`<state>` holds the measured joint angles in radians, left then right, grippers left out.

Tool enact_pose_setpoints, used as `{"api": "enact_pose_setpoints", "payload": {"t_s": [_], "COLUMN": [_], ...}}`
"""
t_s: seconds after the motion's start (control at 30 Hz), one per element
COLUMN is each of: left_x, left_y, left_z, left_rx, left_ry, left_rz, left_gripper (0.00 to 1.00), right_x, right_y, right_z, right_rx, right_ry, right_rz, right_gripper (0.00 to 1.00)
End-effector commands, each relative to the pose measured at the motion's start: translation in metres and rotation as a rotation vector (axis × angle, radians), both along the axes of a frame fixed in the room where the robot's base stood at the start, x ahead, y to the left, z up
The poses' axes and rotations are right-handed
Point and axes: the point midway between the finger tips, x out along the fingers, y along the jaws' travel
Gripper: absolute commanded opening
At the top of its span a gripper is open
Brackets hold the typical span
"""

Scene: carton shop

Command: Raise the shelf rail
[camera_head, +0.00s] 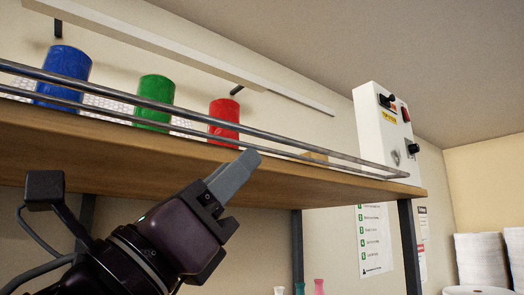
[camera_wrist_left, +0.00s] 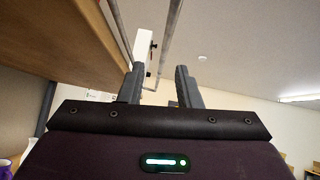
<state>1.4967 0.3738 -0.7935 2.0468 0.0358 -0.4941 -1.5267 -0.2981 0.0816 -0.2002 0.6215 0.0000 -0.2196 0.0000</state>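The shelf rail (camera_head: 180,112), two grey metal bars joined at the right end, runs along the front edge of the wooden shelf (camera_head: 290,182). My left gripper (camera_head: 246,161) is just below and in front of the lower bar, tips pointing up and right. In the head view its tips overlap that bar; contact cannot be told. In the left wrist view the gripper (camera_wrist_left: 160,67) is open, with a clear gap between the fingers. The rail (camera_wrist_left: 171,35) runs into that gap in the picture; whether a bar lies between the fingers is unclear. My right gripper is out of view.
Blue (camera_head: 63,76), green (camera_head: 154,103) and red (camera_head: 224,122) cylinders stand behind the rail. A white control box (camera_head: 377,125) with knobs is at the shelf's right end. A pale bar (camera_head: 190,55) hangs above. Dark posts (camera_head: 408,245) hold the shelf. White rolls (camera_head: 481,260) stand lower right.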

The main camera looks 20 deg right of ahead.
Motion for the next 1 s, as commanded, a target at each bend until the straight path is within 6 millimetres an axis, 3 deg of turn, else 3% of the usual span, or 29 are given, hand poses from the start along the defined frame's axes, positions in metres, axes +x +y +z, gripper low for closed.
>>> {"api": "enact_pose_setpoints", "payload": {"t_s": [0.5, 0.9, 1.0], "left_x": [0.017, 0.021, 0.021], "left_y": [-0.044, -0.05, -0.05], "left_z": [0.053, 0.057, 0.057], "left_rx": [0.006, 0.005, 0.005], "left_ry": [-0.015, -0.015, -0.015], "left_rz": [0.002, 0.004, 0.004], "left_gripper": [0.31, 0.31, 0.2], "right_x": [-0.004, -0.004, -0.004], "right_y": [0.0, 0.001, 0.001], "right_z": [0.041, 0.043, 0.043], "right_rx": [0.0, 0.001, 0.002], "right_ry": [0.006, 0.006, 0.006], "right_rz": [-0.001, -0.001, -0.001], "right_gripper": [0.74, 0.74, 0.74]}}
